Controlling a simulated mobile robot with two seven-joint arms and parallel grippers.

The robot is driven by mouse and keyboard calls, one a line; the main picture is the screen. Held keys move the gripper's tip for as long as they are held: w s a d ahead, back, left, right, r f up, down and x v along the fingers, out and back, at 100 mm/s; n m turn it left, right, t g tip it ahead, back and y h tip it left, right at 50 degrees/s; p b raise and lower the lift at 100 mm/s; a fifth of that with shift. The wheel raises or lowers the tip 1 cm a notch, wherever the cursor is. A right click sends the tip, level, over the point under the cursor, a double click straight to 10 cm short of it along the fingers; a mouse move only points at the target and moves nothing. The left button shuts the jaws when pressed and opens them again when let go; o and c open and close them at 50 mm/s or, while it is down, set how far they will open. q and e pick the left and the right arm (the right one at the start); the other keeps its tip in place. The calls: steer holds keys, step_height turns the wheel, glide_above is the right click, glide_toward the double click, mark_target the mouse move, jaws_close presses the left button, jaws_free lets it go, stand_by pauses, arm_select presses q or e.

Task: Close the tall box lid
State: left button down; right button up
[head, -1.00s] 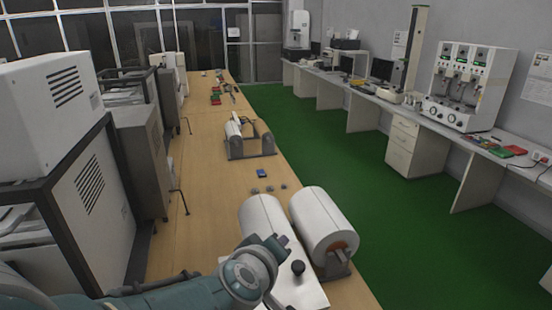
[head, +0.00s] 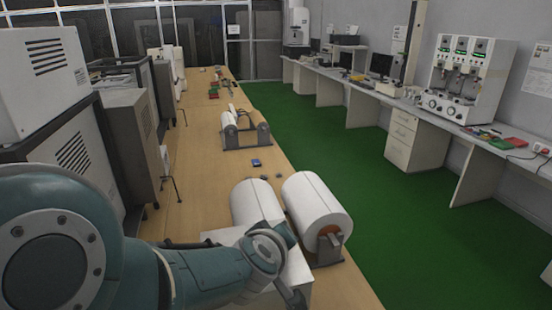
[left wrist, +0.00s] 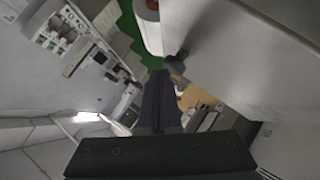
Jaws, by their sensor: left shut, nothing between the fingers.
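A white box (head: 296,270) with a pale flat face stands at the near end of the wooden bench, partly hidden by my left arm. I cannot make out its lid or how far open it is. My left arm reaches across from the left, and its wrist is over the box. The left gripper (left wrist: 159,82) is shut and empty, its dark fingers together in the left wrist view. A large pale flat surface (left wrist: 245,65) fills the right of that view, close beside the fingers; I cannot tell whether they touch. My right gripper is not in view.
Two white rollers, left (head: 256,200) and right (head: 317,207), lie just beyond the box. A smaller roller on a stand (head: 245,129) and a small blue item (head: 255,163) are farther along the bench. Grey cabinets (head: 128,140) line the left. Green floor lies right.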

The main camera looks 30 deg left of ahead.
arm_select(q)
steer(key=shift+f, duration=0.25)
stand_by(0.3)
step_height(320, 180, up, 5)
steer(key=p, duration=0.4)
steer(key=shift+f, duration=0.2)
steer(key=s+d+r+m+h+p, duration=0.35)
steer(key=s+r+m+p, duration=0.2)
steer(key=r+p, duration=0.4)
steer(key=s+d+r+m+g+p, duration=0.1)
steer(key=s+r+m+g, duration=0.2)
steer(key=s, duration=0.9)
steer(key=s+d+r+m+g, duration=0.2)
steer(key=s+r+m+g, duration=0.2)
steer(key=s+r+m, duration=0.3)
steer(key=s+r, duration=0.1)
steer(key=s, duration=0.4)
steer(key=shift+s+d+p, duration=0.15)
steer(key=shift+d+p, duration=0.15)
steer(key=shift+p, duration=0.05)
